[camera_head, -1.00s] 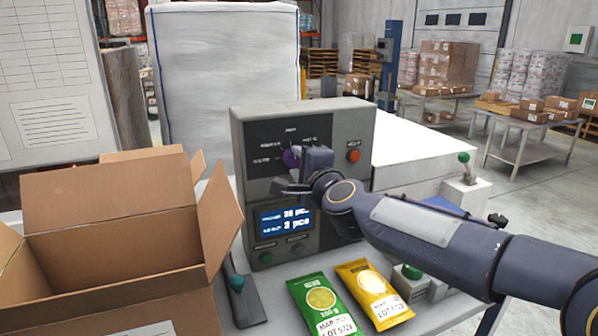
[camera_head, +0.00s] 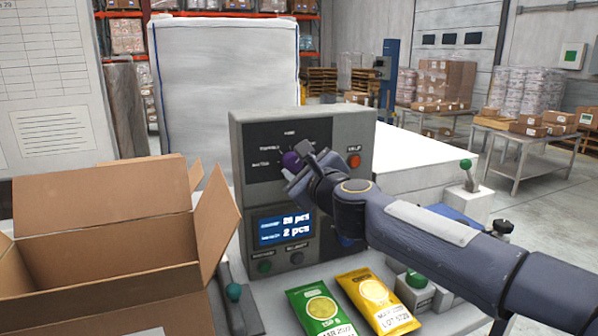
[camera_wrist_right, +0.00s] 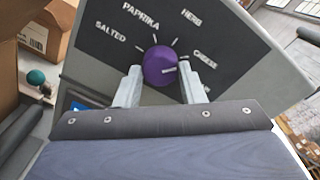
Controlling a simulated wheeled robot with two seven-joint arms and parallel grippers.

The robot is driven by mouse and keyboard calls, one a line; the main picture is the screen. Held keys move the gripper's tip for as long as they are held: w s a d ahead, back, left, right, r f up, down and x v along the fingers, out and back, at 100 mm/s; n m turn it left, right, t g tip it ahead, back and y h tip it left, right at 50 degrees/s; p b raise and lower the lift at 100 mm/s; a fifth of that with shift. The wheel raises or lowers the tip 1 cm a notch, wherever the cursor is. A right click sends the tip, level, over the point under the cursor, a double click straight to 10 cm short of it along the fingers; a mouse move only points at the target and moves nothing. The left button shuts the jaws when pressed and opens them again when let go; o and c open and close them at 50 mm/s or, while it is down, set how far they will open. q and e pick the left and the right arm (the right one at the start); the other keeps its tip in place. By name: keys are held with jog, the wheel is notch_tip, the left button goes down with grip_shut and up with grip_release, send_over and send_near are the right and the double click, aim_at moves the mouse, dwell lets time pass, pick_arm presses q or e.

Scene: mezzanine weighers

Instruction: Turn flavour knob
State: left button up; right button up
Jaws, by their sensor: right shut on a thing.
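The purple flavour knob (camera_head: 291,162) is on the upper black panel of the grey control box (camera_head: 356,126). It also shows in the right wrist view (camera_wrist_right: 160,66), ringed by labels such as SALTED, PAPRIKA, HERB and CHEESE. The pointer mark on the knob faces right in that view. My right gripper (camera_head: 297,170) is at the knob, and in the wrist view its two fingers (camera_wrist_right: 162,84) stand on either side of it, shut on it. My left gripper is in neither view.
An open cardboard box (camera_head: 105,215) stands left of the control box. A green packet (camera_head: 321,309) and a yellow packet (camera_head: 377,303) lie in front. A red button (camera_head: 354,161) and a lit display (camera_head: 284,229) are on the control box. A green-knobbed lever (camera_head: 466,165) stands at right.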

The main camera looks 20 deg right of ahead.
jog(key=shift+f+m, duration=0.1)
jog(key=shift+m, duration=0.3)
jog(key=o, duration=1)
jog(key=s+p, duration=0.1)
jog(key=s, duration=0.6)
jog(key=shift+s, duration=0.4)
jog(key=shift+a, duration=0.1)
